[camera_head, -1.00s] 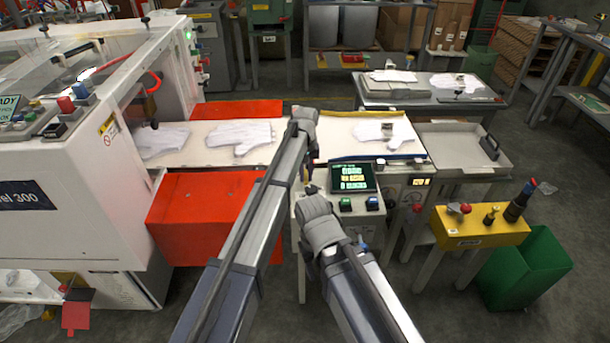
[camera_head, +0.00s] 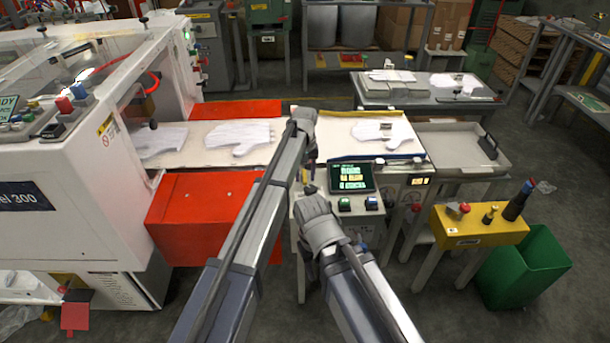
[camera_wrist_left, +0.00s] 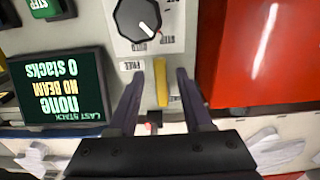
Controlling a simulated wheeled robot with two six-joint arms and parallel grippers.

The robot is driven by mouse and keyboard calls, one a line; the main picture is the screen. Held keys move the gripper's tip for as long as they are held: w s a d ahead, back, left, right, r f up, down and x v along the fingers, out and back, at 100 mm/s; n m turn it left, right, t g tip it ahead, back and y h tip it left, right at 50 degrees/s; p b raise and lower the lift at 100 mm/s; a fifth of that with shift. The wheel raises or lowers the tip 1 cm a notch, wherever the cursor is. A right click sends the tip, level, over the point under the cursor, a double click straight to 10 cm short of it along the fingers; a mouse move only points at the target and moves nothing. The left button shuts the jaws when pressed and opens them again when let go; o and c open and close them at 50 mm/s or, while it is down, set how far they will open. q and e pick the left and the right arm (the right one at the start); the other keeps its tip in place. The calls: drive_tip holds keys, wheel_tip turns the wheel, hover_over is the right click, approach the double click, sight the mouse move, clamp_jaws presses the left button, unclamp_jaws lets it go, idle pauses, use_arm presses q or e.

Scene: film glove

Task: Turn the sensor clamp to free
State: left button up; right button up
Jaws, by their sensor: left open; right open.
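In the left wrist view a yellow lever (camera_wrist_left: 161,82) stands beside a small label reading FREE (camera_wrist_left: 132,65). It lies between the two fingers of my left gripper (camera_wrist_left: 161,88), which are apart, one on each side. I cannot tell whether either finger touches it. In the head view my left gripper (camera_head: 310,187) hangs down just left of the control screen (camera_head: 351,177). The lever is hidden there. My right gripper (camera_head: 317,218) is lower, in front of the panel, with its fingers hard to make out.
A black dial (camera_wrist_left: 137,18) sits close to the lever, and the screen (camera_wrist_left: 60,92) reads NO BEAM. A red cover (camera_head: 200,215) is left of the panel. Gloves lie on the white belt (camera_head: 198,152). A yellow stand (camera_head: 480,228) and green bin (camera_head: 525,268) are at right.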

sight(305, 179)
use_arm(q)
drive_tip(key=shift+r+p, duration=3.9)
drive_tip(key=shift+r, duration=0.05)
drive_tip(key=shift+s+f, duration=0.1)
drive_tip(key=s+a+m, duration=0.2)
drive_tip(key=s+a, duration=0.3)
drive_tip(key=s, duration=1.2)
drive_tip(key=s+a+m+y, duration=0.1)
drive_tip(key=s+a, duration=0.4)
drive_tip(key=s, duration=1.3)
drive_tip(key=shift+m, duration=0.5)
drive_tip(key=shift+d, duration=0.1)
